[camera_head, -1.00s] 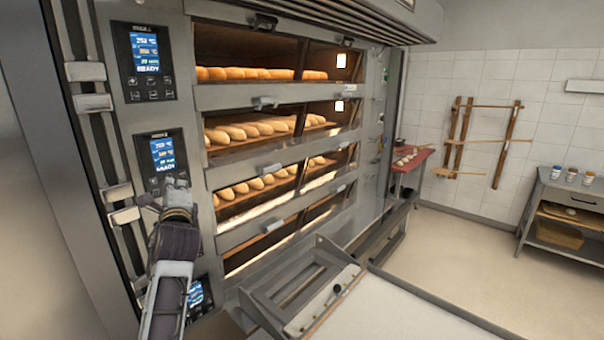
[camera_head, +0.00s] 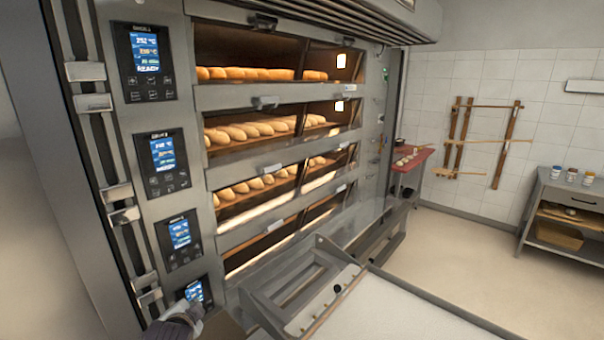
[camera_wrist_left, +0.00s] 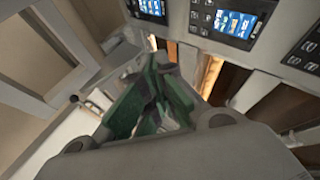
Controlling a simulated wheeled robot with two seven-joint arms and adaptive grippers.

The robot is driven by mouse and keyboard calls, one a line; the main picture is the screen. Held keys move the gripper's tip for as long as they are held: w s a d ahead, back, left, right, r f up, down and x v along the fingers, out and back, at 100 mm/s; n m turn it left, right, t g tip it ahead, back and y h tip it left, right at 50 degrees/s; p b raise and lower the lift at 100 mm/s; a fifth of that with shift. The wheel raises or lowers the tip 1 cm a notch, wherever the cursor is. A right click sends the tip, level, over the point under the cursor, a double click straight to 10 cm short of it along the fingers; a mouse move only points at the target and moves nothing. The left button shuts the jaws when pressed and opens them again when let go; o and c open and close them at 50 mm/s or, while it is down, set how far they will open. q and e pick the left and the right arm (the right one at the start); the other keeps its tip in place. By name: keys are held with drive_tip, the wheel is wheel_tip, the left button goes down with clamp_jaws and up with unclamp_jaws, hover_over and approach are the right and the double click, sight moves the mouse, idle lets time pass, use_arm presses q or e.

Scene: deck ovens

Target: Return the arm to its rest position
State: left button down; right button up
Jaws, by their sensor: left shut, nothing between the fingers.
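My left gripper (camera_head: 188,312) shows at the bottom left of the head view, low in front of the lowest oven control panel (camera_head: 194,291) and overlapping its lower part. In the left wrist view the green-padded fingers of my left gripper (camera_wrist_left: 150,112) are shut with nothing between them. Oven panels with lit blue screens (camera_wrist_left: 232,22) stand beyond the fingers in that view. I cannot tell from the head view how far the gripper is from the panel. My right gripper is not in view.
The deck oven (camera_head: 225,100) holds several rows of loaves behind its windows. A metal loader frame (camera_head: 300,285) and a pale flat surface (camera_head: 400,310) lie at the front right. A red-topped table (camera_head: 413,160) and a grey workbench (camera_head: 560,200) stand farther back, with clear floor between.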

use_arm(q)
drive_tip(key=s+d+f+n+g+h, duration=0.2)
drive_tip(key=s+d+f+n+g, duration=0.15)
drive_tip(key=s+f, duration=0.55)
drive_tip(key=s+d+f+n+g+h, duration=0.25)
drive_tip(key=s+f+n+g, duration=0.2)
drive_tip(key=s, duration=0.85)
wheel_tip(320, 180, down, 34)
drive_tip(key=s+m, duration=0.1)
drive_tip(key=s, duration=0.2)
drive_tip(key=s+a+f+g+y, duration=0.1)
drive_tip(key=s+a+f, duration=0.2)
drive_tip(key=s+f, duration=1.6)
drive_tip(key=s+b, duration=0.1)
drive_tip(key=s, duration=0.2)
drive_tip(key=shift+a+f+g, duration=0.15)
drive_tip(key=shift+f+g, duration=0.15)
drive_tip(key=shift+f, duration=0.1)
idle(0.4)
